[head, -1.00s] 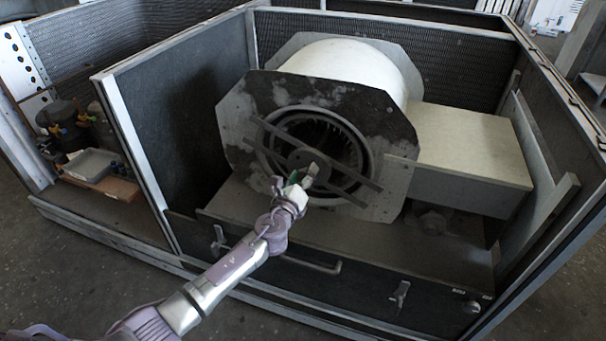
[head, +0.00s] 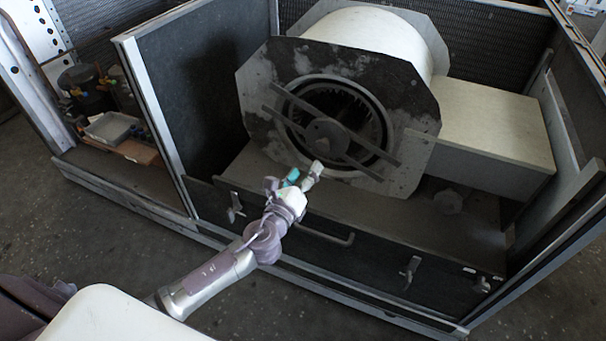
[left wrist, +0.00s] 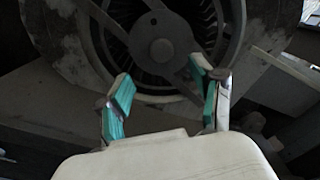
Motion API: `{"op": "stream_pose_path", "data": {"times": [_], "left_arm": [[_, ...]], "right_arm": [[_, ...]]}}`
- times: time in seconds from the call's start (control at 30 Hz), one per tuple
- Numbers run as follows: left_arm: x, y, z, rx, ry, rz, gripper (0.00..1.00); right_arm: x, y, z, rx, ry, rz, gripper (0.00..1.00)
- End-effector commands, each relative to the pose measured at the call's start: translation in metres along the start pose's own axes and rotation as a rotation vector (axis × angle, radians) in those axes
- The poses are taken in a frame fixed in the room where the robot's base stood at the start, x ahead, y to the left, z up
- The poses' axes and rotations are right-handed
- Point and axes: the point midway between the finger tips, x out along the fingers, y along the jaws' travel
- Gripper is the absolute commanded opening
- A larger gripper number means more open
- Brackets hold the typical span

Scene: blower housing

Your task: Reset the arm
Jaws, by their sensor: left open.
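My left arm reaches in from the lower left in the head view. Its gripper (head: 303,176) is in front of the blower housing (head: 408,95), below the round inlet. In the left wrist view the left gripper (left wrist: 162,95) is open, with teal pads on its two fingers and nothing between them. The blower's hub (left wrist: 158,47) and crossbars show beyond the fingers, apart from them. My right gripper is not in view.
A metal cabinet frame surrounds the blower. A front panel with a handle (head: 325,238) and latches (head: 410,272) runs below it. A flat beige box (head: 490,125) stands to its right. A grey tray (head: 110,128) lies at the left. Floor is clear in front.

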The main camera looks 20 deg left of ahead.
Motion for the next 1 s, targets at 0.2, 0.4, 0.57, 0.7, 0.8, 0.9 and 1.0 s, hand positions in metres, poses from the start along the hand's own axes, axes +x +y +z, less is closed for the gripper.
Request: {"op": "stream_pose_path", "data": {"times": [0.2, 0.4, 0.57, 0.7, 0.8, 0.9, 1.0], "left_arm": [[-0.01, 0.0, 0.0, -0.001, 0.0, -0.001, 0.67], [-0.01, 0.0, 0.0, -0.001, 0.0, -0.001, 0.67], [-0.01, 0.0, 0.0, -0.001, 0.0, -0.001, 0.67], [-0.014, 0.005, -0.002, -0.057, 0.0, 0.028, 0.67], [-0.031, 0.029, -0.012, -0.296, -0.006, 0.156, 0.67], [-0.069, 0.069, -0.035, -0.699, -0.037, 0.397, 0.67], [-0.119, 0.104, -0.068, -1.084, -0.095, 0.668, 0.67]], "right_arm": [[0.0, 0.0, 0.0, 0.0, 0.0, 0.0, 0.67], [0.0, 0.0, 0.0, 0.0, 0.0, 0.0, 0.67], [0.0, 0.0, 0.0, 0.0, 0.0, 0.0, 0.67], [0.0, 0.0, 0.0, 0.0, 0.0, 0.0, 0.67], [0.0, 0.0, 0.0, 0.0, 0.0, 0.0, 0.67], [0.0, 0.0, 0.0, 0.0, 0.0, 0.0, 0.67], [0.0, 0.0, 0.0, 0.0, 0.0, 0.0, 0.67]]}}
